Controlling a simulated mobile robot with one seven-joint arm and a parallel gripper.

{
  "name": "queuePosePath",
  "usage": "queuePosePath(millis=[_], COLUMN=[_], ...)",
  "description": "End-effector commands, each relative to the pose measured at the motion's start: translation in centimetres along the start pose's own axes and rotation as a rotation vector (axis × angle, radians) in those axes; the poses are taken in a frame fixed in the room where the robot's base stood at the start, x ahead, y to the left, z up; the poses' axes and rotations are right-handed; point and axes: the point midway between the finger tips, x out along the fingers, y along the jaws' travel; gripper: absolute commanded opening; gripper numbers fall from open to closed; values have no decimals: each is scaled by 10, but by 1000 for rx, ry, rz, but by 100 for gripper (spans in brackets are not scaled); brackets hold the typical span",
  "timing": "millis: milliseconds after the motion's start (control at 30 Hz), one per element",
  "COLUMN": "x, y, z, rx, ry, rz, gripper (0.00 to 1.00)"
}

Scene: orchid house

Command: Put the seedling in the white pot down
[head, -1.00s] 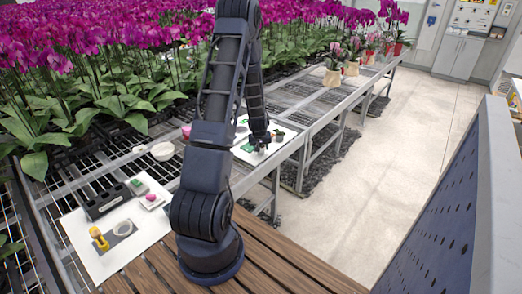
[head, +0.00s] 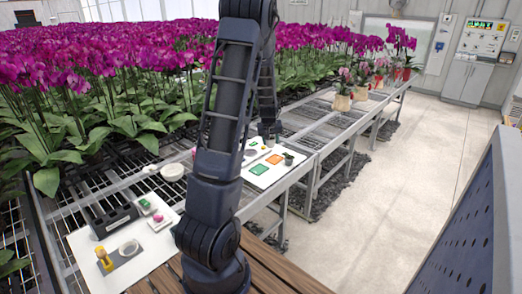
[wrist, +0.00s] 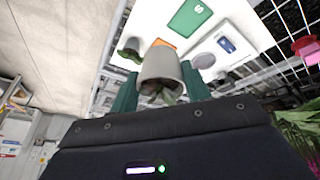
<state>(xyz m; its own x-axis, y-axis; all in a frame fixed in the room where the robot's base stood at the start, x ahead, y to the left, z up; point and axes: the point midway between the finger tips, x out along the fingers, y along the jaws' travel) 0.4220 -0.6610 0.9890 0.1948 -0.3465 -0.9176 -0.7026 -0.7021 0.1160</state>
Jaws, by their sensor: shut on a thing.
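My gripper (wrist: 159,72) is shut on a pale grey-white pot (wrist: 160,64), with one green finger on each side in the wrist view. Some green and brown of the seedling (wrist: 166,95) shows at the pot's opening, mostly hidden. In the head view my gripper (head: 268,138) is small and dark above the far part of a white board (head: 262,182); the held pot cannot be made out clearly there. The board bears a green square (head: 260,170), an orange square (head: 273,158) and a grey round patch (head: 251,152). I cannot tell the pot's height above it.
A dark pot with a small plant (head: 288,158) stands at the board's right edge. A nearer white board (head: 95,240) holds a black tray (head: 113,219) and a yellow object (head: 105,259). Dense orchids (head: 110,90) border the left. The aisle floor (head: 400,200) is clear.

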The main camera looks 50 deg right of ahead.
Motion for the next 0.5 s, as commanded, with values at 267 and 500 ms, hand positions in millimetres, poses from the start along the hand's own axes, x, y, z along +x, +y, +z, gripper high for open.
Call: queuePosePath(millis=[267, 500], x=[-6, -5], y=[0, -22], z=[-3, -12], rx=[0, -28], ry=[0, 3], rz=[-1, -14], gripper=[23, 23])
